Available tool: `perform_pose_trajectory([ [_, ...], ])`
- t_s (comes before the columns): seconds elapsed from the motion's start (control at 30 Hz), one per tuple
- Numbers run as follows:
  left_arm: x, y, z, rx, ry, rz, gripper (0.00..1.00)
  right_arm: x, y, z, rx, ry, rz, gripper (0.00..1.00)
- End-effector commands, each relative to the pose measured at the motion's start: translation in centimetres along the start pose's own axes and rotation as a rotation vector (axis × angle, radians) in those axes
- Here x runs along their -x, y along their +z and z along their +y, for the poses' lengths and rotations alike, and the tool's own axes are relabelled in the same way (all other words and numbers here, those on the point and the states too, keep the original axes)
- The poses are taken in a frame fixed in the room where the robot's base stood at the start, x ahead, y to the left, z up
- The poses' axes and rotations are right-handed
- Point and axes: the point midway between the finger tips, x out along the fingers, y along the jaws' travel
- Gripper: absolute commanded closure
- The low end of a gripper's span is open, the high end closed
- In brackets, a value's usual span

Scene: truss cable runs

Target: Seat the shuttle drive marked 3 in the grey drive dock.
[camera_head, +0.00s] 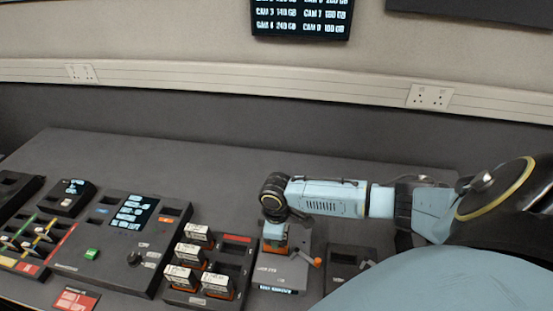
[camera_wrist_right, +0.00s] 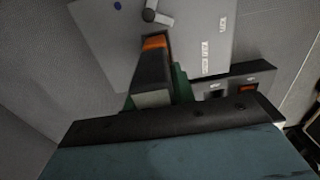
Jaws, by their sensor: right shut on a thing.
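The grey drive dock (camera_head: 291,274) stands on the bench right of the drive rack, with a small lit display on its front edge and an orange lever (camera_head: 304,256) at its right side. My right gripper (camera_head: 275,238) is over the dock's back part, pointing down. It is shut on a dark shuttle drive with an orange end (camera_wrist_right: 154,43), whose grey near face (camera_wrist_right: 152,98) shows in the right wrist view. The dock's pale top (camera_wrist_right: 200,35) lies beyond it there. The drive's number is hidden, and I cannot tell how deep it sits. My left gripper is out of view.
The rack (camera_head: 243,258) left of the dock holds several white-labelled drives, with free bays on its right. A dark two-slot unit (camera_head: 349,257) stands close right of the dock. A console (camera_head: 122,240) and a cable panel are further left. The bench behind is clear.

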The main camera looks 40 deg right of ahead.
Motion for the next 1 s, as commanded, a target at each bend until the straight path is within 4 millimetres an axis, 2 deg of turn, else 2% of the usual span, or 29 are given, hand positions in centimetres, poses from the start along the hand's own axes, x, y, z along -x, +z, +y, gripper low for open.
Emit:
perform_pose_trajectory([
  [1.0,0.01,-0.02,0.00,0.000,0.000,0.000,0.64,-0.85,-0.09,-0.01,0.000,0.000,0.002,1.00],
])
